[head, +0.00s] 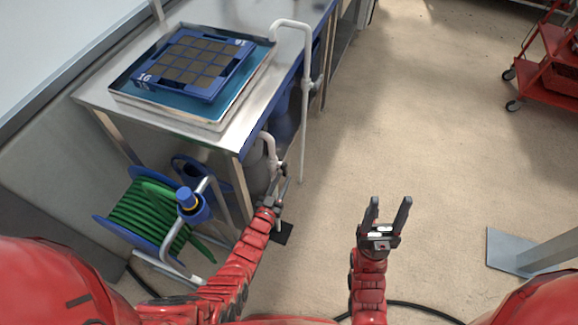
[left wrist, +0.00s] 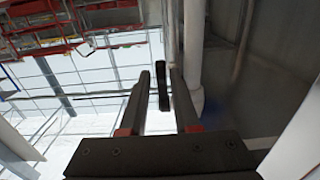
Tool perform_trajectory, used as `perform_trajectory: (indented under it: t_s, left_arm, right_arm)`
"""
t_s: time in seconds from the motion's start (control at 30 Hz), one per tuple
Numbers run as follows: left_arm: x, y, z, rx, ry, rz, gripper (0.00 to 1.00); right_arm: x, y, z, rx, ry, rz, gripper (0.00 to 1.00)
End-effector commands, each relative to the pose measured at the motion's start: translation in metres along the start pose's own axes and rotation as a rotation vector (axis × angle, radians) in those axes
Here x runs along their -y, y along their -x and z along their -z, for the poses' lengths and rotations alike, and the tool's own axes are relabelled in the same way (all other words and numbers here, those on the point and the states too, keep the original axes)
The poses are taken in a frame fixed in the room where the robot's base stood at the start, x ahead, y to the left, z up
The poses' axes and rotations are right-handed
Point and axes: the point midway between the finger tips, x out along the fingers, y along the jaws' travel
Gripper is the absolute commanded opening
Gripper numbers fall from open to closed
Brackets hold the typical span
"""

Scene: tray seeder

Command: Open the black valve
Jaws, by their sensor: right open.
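A black bar-shaped handle (left wrist: 164,96), which looks like the black valve's, shows in the left wrist view beside a white pipe (left wrist: 193,50). My left gripper (left wrist: 160,74) has its fingers apart, with the handle seen in the gap, nearer the right-hand finger. I cannot tell whether they touch. In the head view my left gripper (head: 281,186) is low beside the bench, near the white pipe (head: 305,130), and hides what lies at its tips. A small dark part (head: 316,85) sits higher on that pipe. My right gripper (head: 386,218) is open and empty above the floor.
A metal bench (head: 95,92) carries a blue seed tray (head: 193,62) on a teal-topped base. A green hose reel (head: 150,215) with blue rims stands under and beside it. A red cart (head: 550,75) is far right. The middle floor (head: 420,120) is clear.

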Motion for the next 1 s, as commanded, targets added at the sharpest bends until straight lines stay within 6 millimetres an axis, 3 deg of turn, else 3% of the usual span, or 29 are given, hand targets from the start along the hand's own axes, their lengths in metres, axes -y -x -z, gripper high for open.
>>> perform_trajectory:
  t_s: [0.2,0.4,0.83,1.0]
  left_arm:
    - [0.001,-0.039,-0.002,0.001,0.000,0.001,0.30]
    - [0.001,-0.061,-0.002,0.001,0.000,0.001,0.30]
    - [0.000,-0.067,-0.001,0.002,-0.001,0.000,0.30]
    - [0.000,-0.067,-0.001,0.002,-0.001,0.000,0.00]
  right_arm:
    - [0.001,0.012,-0.002,0.000,0.000,0.000,0.56]
    - [0.001,0.022,-0.004,0.000,0.000,0.000,0.56]
    - [0.001,0.023,-0.004,0.000,0.000,0.000,0.56]
    - [0.001,0.023,-0.004,0.000,0.000,0.000,0.56]
